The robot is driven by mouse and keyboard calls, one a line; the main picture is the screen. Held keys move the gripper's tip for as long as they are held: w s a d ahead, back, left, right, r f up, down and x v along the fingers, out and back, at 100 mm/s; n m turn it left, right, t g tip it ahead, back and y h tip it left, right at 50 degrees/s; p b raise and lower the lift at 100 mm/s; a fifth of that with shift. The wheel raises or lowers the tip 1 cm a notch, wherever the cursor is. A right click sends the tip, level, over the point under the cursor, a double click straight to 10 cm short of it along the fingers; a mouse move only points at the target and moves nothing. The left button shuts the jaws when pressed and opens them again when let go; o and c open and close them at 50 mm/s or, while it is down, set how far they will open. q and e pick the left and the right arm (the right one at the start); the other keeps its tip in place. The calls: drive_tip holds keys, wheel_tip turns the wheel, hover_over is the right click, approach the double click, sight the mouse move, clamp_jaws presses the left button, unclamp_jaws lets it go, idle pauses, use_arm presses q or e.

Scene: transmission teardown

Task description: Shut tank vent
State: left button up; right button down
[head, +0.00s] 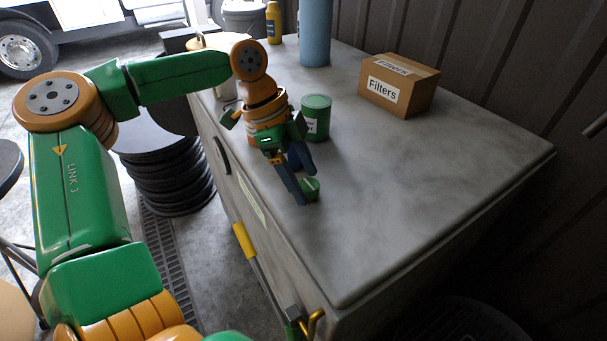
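My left gripper (305,187) is over the near left part of the grey bench top, pointing down. Its two dark fingers stand apart. A small green piece (312,187) with a lighter mark on top sits at the fingertips, on or just above the bench top. I cannot tell whether the fingers touch or grip it. I cannot make out a tank or a vent for certain.
A green can (317,119) stands just behind the gripper. A Filters box (398,88), a blue cylinder (316,32) and a yellow bottle (273,22) stand farther back. The right part of the bench top (440,160) is clear. A yellow grip (243,241) shows at the bench's left side.

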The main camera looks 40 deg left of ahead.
use_arm(q)
drive_tip(key=v, duration=0.7)
idle(0.3)
